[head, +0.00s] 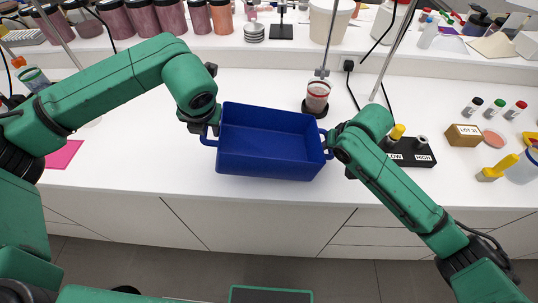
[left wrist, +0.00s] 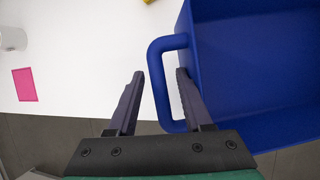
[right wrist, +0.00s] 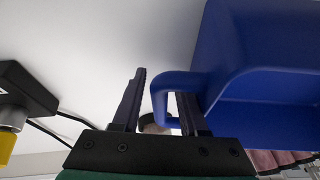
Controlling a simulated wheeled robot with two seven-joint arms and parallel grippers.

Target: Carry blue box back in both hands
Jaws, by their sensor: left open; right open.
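The blue box (head: 266,165) is an empty, open-topped tub near the front edge of the white counter. It has a loop handle on each short side. My left gripper (head: 207,131) is at the left handle. In the left wrist view, its open fingers (left wrist: 160,72) stand on either side of the handle bar (left wrist: 158,95), one of them inside the loop. My right gripper (head: 329,140) is at the right handle. In the right wrist view, its open fingers (right wrist: 161,82) also straddle the handle bar (right wrist: 160,92). The box's underside is hidden in the head view.
A stirrer with a red-rimmed beaker (head: 317,95) stands just behind the box's right corner. A black LOW/HIGH block (head: 411,154) and a cardboard box (head: 463,135) are to the right. A pink sheet (head: 64,155) lies left. A raised shelf with jars (head: 171,15) runs behind.

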